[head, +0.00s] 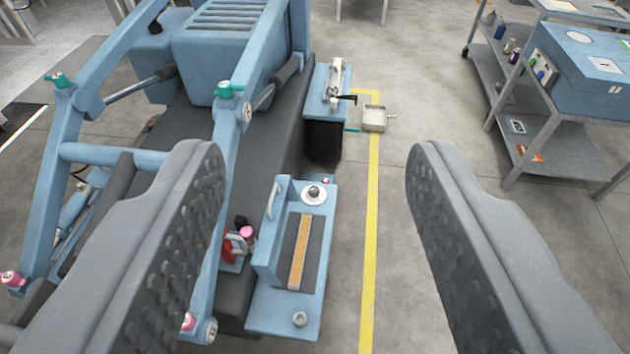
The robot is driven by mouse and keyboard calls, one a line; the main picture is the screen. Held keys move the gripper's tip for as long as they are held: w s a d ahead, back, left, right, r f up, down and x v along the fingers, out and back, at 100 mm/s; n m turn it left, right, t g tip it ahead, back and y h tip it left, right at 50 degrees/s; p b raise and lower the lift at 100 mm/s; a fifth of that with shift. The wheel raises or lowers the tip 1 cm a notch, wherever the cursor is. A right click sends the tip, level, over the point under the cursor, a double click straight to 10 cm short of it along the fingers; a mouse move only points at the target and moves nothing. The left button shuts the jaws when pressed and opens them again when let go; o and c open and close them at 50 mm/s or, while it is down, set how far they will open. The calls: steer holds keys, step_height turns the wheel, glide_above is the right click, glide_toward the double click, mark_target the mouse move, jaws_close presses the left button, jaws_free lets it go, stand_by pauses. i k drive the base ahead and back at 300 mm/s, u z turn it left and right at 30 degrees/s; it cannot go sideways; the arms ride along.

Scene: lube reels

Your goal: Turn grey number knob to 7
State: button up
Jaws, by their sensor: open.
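A small grey knob on a round white dial (314,195) sits at the far end of a blue panel unit (285,325) on the side of the blue machine. It looks like the number knob, but its numbers and setting are too small to read. Another small grey round fitting (299,319) sits at the near end of the same unit. My gripper (315,157) is open and empty, with its two dark grey textured fingers wide apart at left and right. The dial shows in the gap between them, beyond and below the fingers, and nothing touches it.
The blue machine (225,55) with its lift arms fills the left side. A dark box with a blue top and lever (330,90) stands beyond the panel. A grey shelf cart (530,130) stands at right; floor between is clear.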

mark_target(314, 192)
steer(key=u, duration=0.2)
steer(key=k, duration=0.3)
steer(key=z, duration=1.05)
steer(key=i, duration=2.25)
steer(key=u, duration=0.35)
